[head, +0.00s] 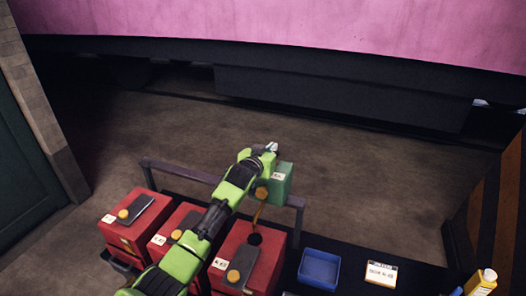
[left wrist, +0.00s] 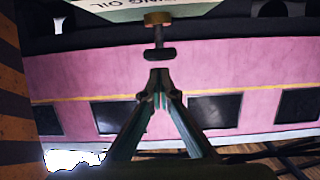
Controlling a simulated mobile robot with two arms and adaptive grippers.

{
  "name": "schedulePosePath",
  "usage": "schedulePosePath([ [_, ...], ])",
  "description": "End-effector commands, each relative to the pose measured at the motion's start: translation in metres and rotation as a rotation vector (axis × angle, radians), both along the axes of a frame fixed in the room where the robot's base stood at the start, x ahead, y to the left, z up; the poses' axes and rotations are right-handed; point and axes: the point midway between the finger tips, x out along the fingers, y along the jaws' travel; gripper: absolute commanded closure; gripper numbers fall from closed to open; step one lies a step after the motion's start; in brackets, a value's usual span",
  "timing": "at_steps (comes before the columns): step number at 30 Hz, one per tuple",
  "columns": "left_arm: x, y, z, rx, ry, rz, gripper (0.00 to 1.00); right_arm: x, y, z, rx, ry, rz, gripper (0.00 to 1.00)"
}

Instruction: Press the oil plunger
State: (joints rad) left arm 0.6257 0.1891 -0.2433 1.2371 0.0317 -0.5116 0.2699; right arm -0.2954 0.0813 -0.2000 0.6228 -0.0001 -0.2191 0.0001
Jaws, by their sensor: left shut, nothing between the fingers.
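A green oil box (head: 281,184) stands on a rail behind the red boxes in the head view. My left gripper (head: 268,149) is beside the green box's top in the head view. In the left wrist view its fingertips (left wrist: 160,76) are together and empty, just under the knob in the picture. I cannot tell whether they touch it. My right gripper is not in view.
Three red boxes (head: 125,230) with brass knobs stand under and beside my left arm. A blue tray (head: 319,268), a label card (head: 381,273) and a yellow bottle (head: 481,283) are to the right. A pink carriage (head: 300,20) is at the back, with open floor before it.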

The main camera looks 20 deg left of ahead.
Motion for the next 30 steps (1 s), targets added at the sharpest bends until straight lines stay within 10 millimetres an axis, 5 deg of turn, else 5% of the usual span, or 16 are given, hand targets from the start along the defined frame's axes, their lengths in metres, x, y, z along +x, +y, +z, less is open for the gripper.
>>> schedulePosePath([
  [18,-0.078,0.002,0.023,-0.002,-0.009,-0.002,1.0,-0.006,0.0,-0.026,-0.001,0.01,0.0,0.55],
  [30,-0.096,0.003,0.031,-0.002,-0.009,-0.001,1.0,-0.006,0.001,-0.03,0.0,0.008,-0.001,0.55],
])
